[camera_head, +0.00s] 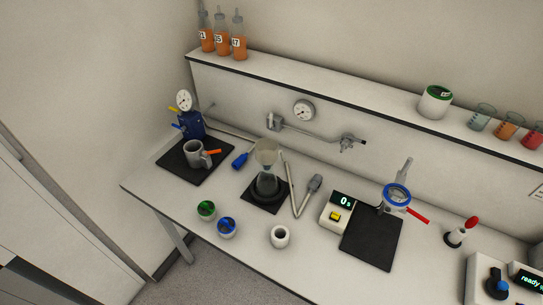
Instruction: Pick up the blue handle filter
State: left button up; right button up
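A round piece with a blue rim (397,194) and a red handle stands at the back of the right black mat. Neither of my grippers is in view.
The left mat (190,171) holds a grey cup (194,153) with an orange handle beside it, near a blue gauge device (188,122). A glass flask (267,177) stands close right of the blue handle. Small cups with green (206,210) and blue (227,227) contents stand in front.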

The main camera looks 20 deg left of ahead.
aim_at(226, 226)
jog(key=j+u, duration=0.1)
jog(key=u, duration=1.15)
